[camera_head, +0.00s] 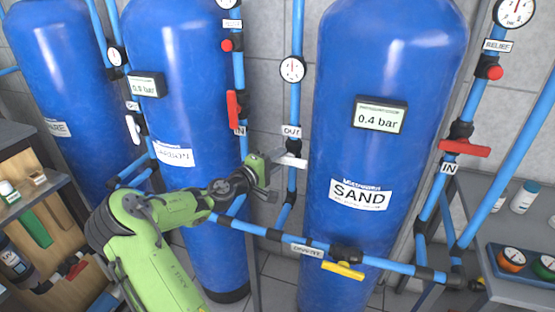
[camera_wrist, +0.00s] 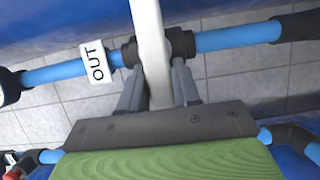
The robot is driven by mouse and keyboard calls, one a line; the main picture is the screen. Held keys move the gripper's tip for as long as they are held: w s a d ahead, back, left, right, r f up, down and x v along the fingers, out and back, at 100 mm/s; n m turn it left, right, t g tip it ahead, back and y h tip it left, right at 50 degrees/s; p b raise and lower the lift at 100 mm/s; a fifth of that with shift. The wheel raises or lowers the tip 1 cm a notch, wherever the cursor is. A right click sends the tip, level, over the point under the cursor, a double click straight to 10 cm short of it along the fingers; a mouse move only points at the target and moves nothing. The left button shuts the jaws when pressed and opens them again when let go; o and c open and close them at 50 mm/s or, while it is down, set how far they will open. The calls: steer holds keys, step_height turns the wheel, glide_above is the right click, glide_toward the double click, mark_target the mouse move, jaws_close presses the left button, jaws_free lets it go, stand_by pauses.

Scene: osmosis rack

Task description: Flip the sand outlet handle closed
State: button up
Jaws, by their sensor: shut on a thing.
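The sand outlet handle is a white lever (camera_head: 291,161) on the blue vertical pipe left of the sand tank (camera_head: 385,85), below a tag marked OUT (camera_head: 291,131). In the head view it lies roughly across the pipe. The wrist view shows the white lever (camera_wrist: 152,50) large, crossing the blue pipe (camera_wrist: 235,37) at its dark valve body, beside the OUT tag (camera_wrist: 95,63). My gripper (camera_head: 277,157) reaches the lever from the left. In the wrist view its fingers (camera_wrist: 158,85) stand on both sides of the lever and are shut on it.
A yellow lever (camera_head: 343,270) is on the lower horizontal pipe, and a red lever (camera_head: 464,147) is on the right IN pipe. A gauge (camera_head: 292,69) sits above the OUT tag. The carbon tank (camera_head: 185,70) stands close behind my arm. Shelves flank both sides.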

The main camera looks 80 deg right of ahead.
steer(key=o, duration=1)
steer(key=shift+c, duration=0.2)
steer(key=p+v, duration=0.2)
steer(key=v, duration=1.3)
steer(key=shift+a, duration=0.4)
steer(key=shift+w, duration=0.2)
